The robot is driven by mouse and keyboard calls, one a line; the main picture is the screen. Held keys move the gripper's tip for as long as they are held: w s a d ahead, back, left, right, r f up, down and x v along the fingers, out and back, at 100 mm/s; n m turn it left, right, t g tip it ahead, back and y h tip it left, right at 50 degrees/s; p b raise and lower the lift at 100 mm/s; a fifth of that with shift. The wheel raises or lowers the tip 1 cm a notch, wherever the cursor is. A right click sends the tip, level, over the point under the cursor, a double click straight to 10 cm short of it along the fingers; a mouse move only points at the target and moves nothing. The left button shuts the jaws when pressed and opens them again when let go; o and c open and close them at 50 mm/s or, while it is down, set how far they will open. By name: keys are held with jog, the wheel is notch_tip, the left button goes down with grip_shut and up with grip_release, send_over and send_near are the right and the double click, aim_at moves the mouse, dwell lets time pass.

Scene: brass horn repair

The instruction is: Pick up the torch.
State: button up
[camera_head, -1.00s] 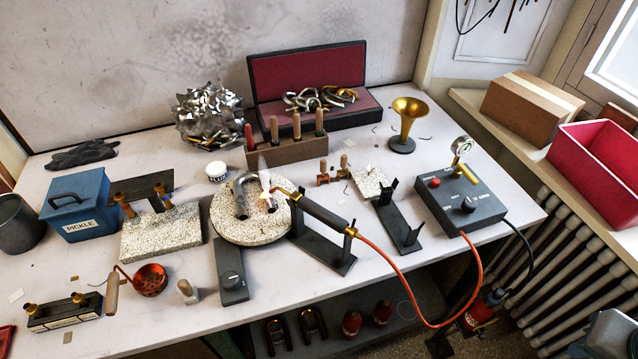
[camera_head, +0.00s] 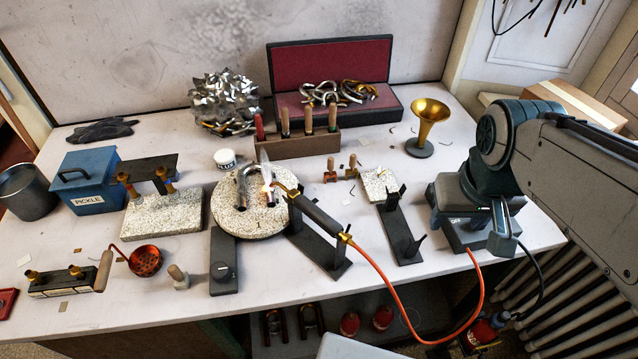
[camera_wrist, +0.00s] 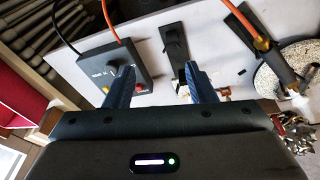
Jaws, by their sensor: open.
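The torch (camera_head: 318,216) has a black handle, brass ends and an orange hose. It rests on a dark stand (camera_head: 322,256), its lit tip over the round speckled turntable (camera_head: 240,225). In the wrist view the torch (camera_wrist: 277,66) shows at the right, beside the turntable (camera_wrist: 300,52). My gripper (camera_head: 470,228) is open and empty, over the dark control box (camera_head: 460,238) to the right of the torch. In the wrist view my gripper's fingers (camera_wrist: 157,70) point toward the table, between the box (camera_wrist: 108,62) and the empty stand (camera_wrist: 172,42).
The empty dark stand (camera_head: 398,228) stands between the torch and my gripper. The orange hose (camera_head: 385,288) hangs over the table's front edge. A brass horn bell (camera_head: 430,120) stands behind. A wooden tool block (camera_head: 295,147) and the blue pickle box (camera_head: 85,185) are farther left.

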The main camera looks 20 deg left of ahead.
jog(key=w+a+r+n, duration=0.1)
jog(key=a+n, duration=0.2)
jog(key=a, duration=0.4)
jog(key=w+a+n, duration=0.2)
jog(key=a, duration=0.4)
jog(key=n+h, duration=0.1)
jog(key=n, duration=0.4)
send_near(312, 208)
jog(key=shift+m, duration=0.3)
jog(key=x, duration=1.1)
jog(key=shift+f, duration=0.2)
jog(key=c, duration=1)
